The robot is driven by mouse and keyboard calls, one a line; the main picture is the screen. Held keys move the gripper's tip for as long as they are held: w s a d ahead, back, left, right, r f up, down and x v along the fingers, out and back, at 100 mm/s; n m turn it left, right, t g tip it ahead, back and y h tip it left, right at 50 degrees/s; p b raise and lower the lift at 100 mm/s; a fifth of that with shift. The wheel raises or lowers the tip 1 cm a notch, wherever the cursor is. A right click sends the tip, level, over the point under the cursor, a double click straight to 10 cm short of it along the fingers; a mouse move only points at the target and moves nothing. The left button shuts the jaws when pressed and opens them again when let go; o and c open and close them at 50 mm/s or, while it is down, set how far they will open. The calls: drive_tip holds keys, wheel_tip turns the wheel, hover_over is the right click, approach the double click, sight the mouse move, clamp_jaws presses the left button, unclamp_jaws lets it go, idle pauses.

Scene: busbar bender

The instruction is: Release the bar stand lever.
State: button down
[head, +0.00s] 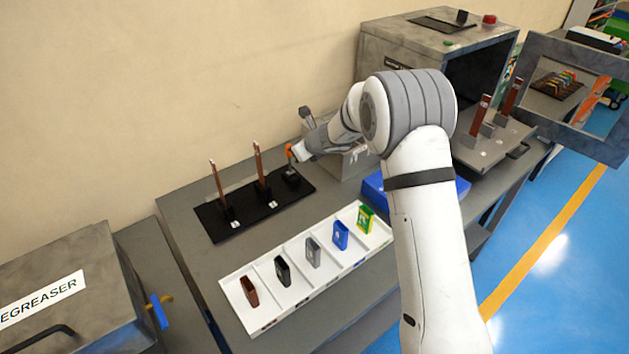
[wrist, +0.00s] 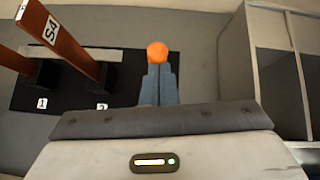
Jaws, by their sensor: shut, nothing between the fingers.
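The black bar stand (head: 245,212) lies on the grey bench by the wall. Two upright copper bars (head: 218,184) stand in its places 1 and 2. The bar stand lever (head: 290,152) has an orange knob and stands at the stand's right end. My gripper (head: 299,151) is at the knob, on its right side in the head view. In the wrist view my gripper (wrist: 158,72) has its blue-grey fingers together, with the orange lever knob (wrist: 157,52) right at their tips. Nothing is between the fingers. I cannot tell whether they touch the knob. The lever's shaft is mostly hidden.
A white tray (head: 262,319) with several coloured blocks lies in front of the stand. A grey open box (head: 345,168) stands just right of the lever. The bender machine (head: 425,45) is at the back right, and a degreaser box (head: 60,300) is at the left.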

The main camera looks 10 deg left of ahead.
drive_tip(key=shift+w+a+r, duration=0.3)
drive_tip(key=shift+a+r, duration=0.25)
drive_tip(key=shift+r, duration=0.4)
drive_tip(key=s+d+r+p, duration=0.1)
drive_tip(key=d+r+p, duration=0.1)
drive_tip(key=r, duration=0.7)
drive_tip(key=s+d+r+p, duration=0.1)
drive_tip(key=r+p, duration=0.3)
drive_tip(key=r, duration=0.4)
drive_tip(key=shift+s+d+r+p, duration=0.35)
drive_tip(key=shift+s+d+p, duration=0.05)
drive_tip(key=shift+d, duration=0.25)
